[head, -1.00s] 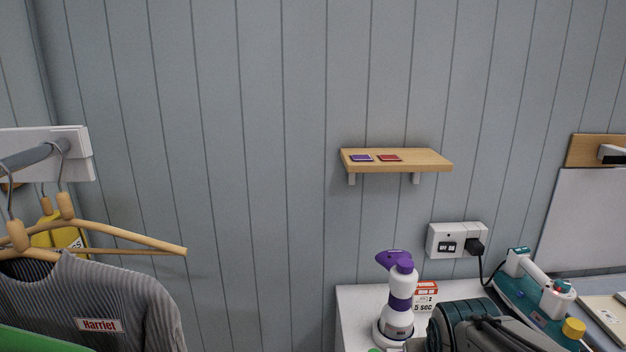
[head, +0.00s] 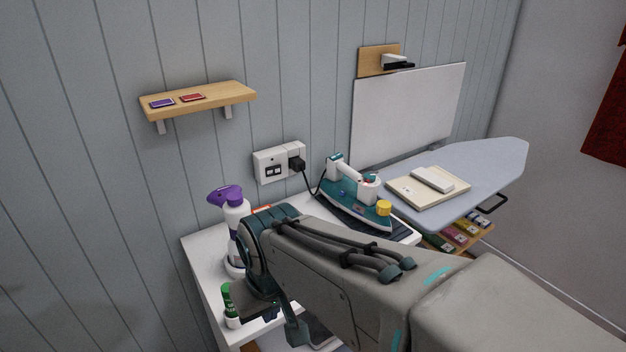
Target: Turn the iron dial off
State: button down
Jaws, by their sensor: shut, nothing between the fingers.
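The teal and white iron (head: 345,197) rests on a dark mat on the white cabinet top in the head view. Its yellow dial (head: 384,208) is at the iron's near right end; its setting is too small to read. My arm crosses the foreground. My gripper (head: 296,332) hangs low, near the cabinet's front edge, well to the lower left of the iron and apart from it. It is shut and empty, and partly hidden by my arm.
A purple and white spray bottle (head: 233,222) and a green-capped tube (head: 231,305) stand left of my arm. The iron's cord runs to a wall socket (head: 272,166). An ironing board (head: 490,160) holds a folded cloth. A wooden shelf (head: 235,94) is above.

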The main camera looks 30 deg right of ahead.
aim_at(370, 177)
jog(key=z, duration=2.75)
jog(key=i, duration=0.9)
jog(key=u, duration=1.7)
